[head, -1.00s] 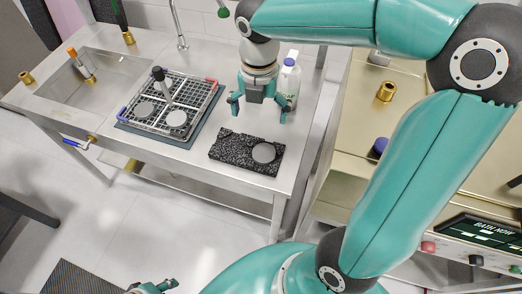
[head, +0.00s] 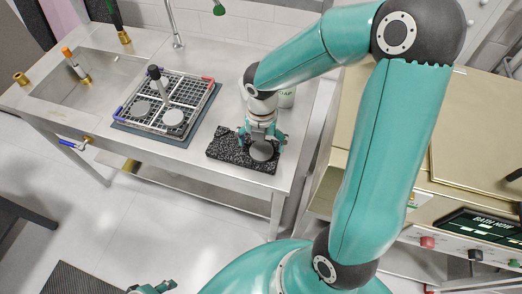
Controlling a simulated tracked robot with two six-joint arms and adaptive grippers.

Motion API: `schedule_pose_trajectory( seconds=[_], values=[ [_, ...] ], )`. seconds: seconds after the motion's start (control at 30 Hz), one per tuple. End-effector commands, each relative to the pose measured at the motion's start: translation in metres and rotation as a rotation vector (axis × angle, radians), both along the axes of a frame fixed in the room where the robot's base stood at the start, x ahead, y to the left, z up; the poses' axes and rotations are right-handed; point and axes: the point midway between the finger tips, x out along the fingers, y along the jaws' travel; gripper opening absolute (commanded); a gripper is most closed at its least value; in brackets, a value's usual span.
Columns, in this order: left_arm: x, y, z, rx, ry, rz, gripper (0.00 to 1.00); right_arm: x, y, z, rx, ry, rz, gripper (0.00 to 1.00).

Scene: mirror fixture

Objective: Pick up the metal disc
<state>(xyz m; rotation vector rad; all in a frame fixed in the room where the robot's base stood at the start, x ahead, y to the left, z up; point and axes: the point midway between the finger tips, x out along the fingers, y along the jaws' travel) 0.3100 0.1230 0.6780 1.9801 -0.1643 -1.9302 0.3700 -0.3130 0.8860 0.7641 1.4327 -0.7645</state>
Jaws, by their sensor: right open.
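A round grey metal disc (head: 261,151) lies on the right part of a black speckled block (head: 228,146) on the steel bench. My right gripper (head: 262,140) is open, right above the disc, with its fingers to either side of the disc's far part. I cannot tell whether the fingers touch it. Two similar discs sit in the wire rack: one at the front right (head: 173,117) and one at the left (head: 141,108). A bit of my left gripper (head: 153,287) shows at the bottom edge; its jaws are unclear.
The rack (head: 187,97) stands on a dark mat left of the block, with an upright dark-topped handle (head: 155,76) in it. A sink (head: 75,90) is at the left.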

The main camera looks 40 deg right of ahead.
Motion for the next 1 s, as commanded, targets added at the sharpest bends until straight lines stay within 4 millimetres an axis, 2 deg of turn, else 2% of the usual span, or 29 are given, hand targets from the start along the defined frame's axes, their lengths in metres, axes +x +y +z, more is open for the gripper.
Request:
schedule_pose_trajectory(
  seconds=[0.03, 0.17, 0.43, 0.83, 1.0],
  values=[
    [0.0, 0.0, -0.001, 0.0, 0.0, 0.0, 0.4, -0.001, 0.0, -0.009, 0.001, 0.006, 0.001, 0.97],
    [0.0, 0.0, -0.002, 0.0, 0.0, 0.0, 0.4, -0.001, 0.0, -0.021, 0.001, 0.002, 0.0, 0.97],
    [0.0, 0.0, -0.002, 0.0, 0.0, 0.0, 0.4, 0.0, 0.0, -0.022, 0.001, 0.0, -0.001, 0.96],
    [0.0, 0.0, -0.002, 0.0, 0.0, 0.0, 0.4, -0.001, 0.0, -0.023, 0.002, 0.0, -0.001, 0.29],
    [0.0, 0.0, -0.002, 0.0, 0.0, 0.0, 0.4, -0.001, 0.0, -0.023, 0.002, 0.0, -0.001, 0.28]
  ],
)
